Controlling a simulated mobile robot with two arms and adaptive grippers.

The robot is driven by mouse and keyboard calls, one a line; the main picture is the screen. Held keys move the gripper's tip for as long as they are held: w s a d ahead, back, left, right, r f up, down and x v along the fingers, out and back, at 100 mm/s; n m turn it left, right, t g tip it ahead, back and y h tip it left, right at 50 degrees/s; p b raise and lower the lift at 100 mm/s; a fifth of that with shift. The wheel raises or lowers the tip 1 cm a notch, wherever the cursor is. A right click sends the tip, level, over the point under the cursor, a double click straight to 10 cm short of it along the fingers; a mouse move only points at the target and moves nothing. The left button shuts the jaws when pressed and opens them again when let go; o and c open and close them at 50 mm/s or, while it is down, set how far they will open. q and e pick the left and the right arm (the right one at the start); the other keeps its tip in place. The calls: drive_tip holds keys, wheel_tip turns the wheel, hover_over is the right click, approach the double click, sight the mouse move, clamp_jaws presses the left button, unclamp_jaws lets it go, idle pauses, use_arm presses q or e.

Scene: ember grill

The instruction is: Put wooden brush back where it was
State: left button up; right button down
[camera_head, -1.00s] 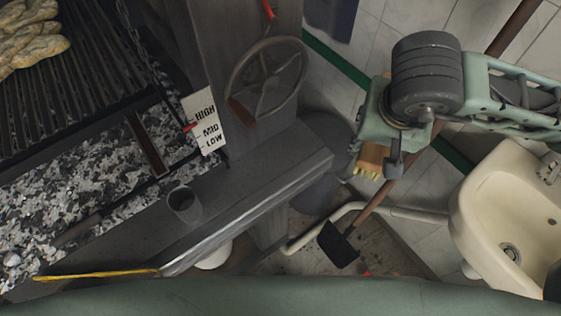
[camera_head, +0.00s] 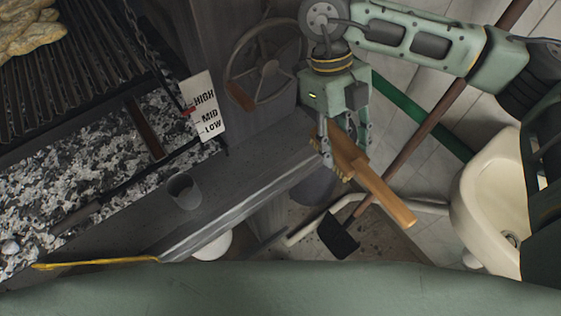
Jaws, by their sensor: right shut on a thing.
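The wooden brush (camera_head: 376,186) is in my right gripper (camera_head: 345,150), right of the middle of the head view. The gripper's fingers are shut on the brush head. The brush's handle points down and to the right, and pale bristles show at the left of its head. The brush is held in the air beside the end of the grey metal ledge (camera_head: 240,195), apart from the sink. My left gripper is not in view.
The grill with food and coals (camera_head: 70,170) is at left, with a heat sign (camera_head: 204,107) and a handwheel (camera_head: 266,65). A metal cup (camera_head: 184,191) and a yellow-handled tool (camera_head: 95,263) lie on the ledge. A sink (camera_head: 490,200) stands at right. A black-headed tool (camera_head: 338,235) leans below.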

drive_tip(key=m+y, duration=0.1)
drive_tip(key=m, duration=0.1)
drive_tip(key=a+f+m+y, duration=0.1)
drive_tip(key=m, duration=0.2)
drive_tip(key=s+a+m+y, duration=0.1)
drive_tip(key=m, duration=0.2)
drive_tip(key=shift+f+g, duration=0.3)
drive_tip(key=shift+f, duration=0.05)
drive_tip(key=w+a+f+m+t+y, duration=0.1)
drive_tip(key=w+a+f+m, duration=0.1)
drive_tip(key=a+f+m, duration=0.1)
drive_tip(key=w+a+f+m+t+y+p, duration=0.1)
drive_tip(key=w+a+f+m, duration=0.1)
drive_tip(key=m, duration=0.4)
drive_tip(key=w+a+f+m+t+y, duration=0.1)
drive_tip(key=w+a+f+m, duration=0.2)
drive_tip(key=w+a+m, duration=0.1)
drive_tip(key=shift+w+a+f+m+t+y, duration=0.2)
drive_tip(key=shift+a+f+m+t+y, duration=0.1)
drive_tip(key=shift+m+y, duration=0.15)
wheel_tip(320, 180, down, 4)
drive_tip(key=shift+f+p, duration=0.1)
drive_tip(key=shift+p, duration=0.65)
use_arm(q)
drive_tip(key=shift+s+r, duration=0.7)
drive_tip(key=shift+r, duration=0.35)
use_arm(e)
drive_tip(key=c, duration=1)
unclamp_jaws()
drive_tip(key=shift+f, duration=0.1)
